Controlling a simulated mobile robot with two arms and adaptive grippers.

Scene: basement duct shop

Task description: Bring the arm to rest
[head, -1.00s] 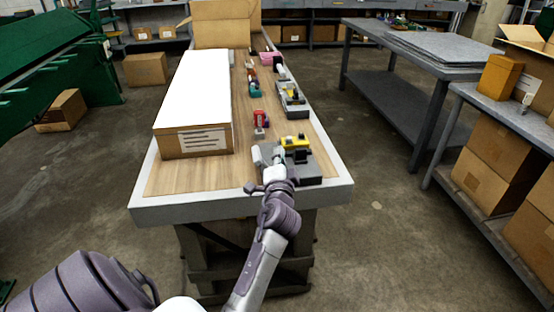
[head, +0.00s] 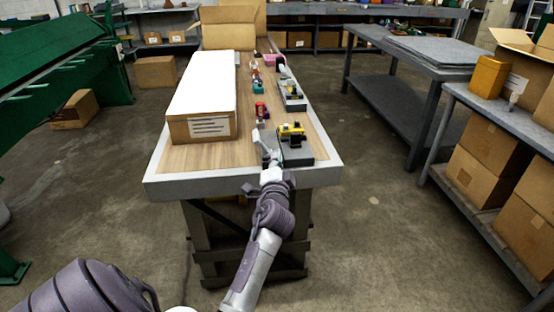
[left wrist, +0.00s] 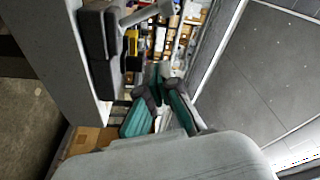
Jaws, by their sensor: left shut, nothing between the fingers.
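My left gripper (head: 263,142) is at the front end of the wood-topped workbench (head: 215,156) in the head view, with the arm reaching in from the bottom. It is beside the left of a dark grey block or tray (head: 298,158) that has a yellow and black item (head: 291,131) on it. I cannot tell whether they touch. In the left wrist view, the teal-padded fingers of my left gripper (left wrist: 160,82) come together at the tips with nothing between them. My right gripper is not in view.
A long white-topped carton (head: 201,128) lies on the bench's left side. A red item (head: 260,110) and other small items form a row behind the gripper. Grey shelving with boxes (head: 489,148) stands at the right. The floor between is clear.

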